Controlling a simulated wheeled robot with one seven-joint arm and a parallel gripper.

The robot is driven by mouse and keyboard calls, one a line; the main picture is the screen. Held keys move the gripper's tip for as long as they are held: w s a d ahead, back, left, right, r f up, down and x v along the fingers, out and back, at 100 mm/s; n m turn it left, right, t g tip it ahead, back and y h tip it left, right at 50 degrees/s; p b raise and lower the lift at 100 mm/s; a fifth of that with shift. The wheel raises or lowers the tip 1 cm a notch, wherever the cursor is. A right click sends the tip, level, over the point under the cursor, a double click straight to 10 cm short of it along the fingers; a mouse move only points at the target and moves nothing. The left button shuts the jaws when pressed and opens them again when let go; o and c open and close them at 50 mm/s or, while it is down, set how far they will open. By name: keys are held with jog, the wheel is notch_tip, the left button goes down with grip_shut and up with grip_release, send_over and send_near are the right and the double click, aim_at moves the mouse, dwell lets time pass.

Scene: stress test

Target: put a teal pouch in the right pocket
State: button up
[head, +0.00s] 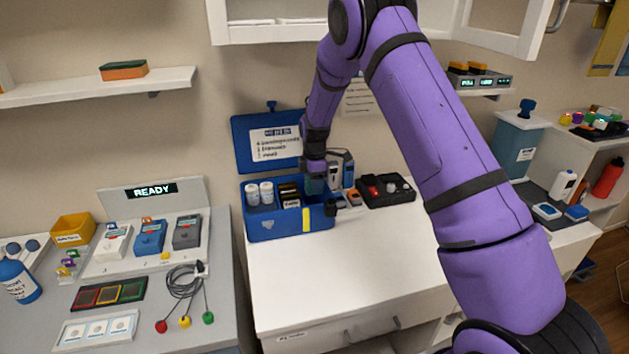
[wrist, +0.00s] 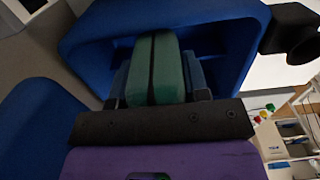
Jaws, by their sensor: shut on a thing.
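A blue case (head: 270,229) stands open on the white counter, its lid (head: 240,128) raised behind it. White jars (head: 259,192) stand in its left pocket and dark packs (head: 289,193) in its middle pocket. My gripper (head: 314,174) points down at the case's right pocket. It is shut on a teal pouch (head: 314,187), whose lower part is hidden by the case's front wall. In the wrist view the pouch (wrist: 155,68), with a dark line down its middle, sits between the fingers within the blue walls (wrist: 95,42). Whether it touches the pocket floor cannot be seen.
Grey and white devices (head: 341,170) stand close behind the case's right end. A black tray (head: 388,193) with small items lies to the right. The counter front (head: 330,275) is clear. A lower bench (head: 205,310) with instruments is at left.

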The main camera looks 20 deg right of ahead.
jog(key=shift+f, duration=3.35)
jog(key=o, duration=1.1)
jog(key=shift+r, duration=0.1)
notch_tip(320, 180, up, 11)
jog(key=shift+f, duration=0.15)
dwell(0.5)
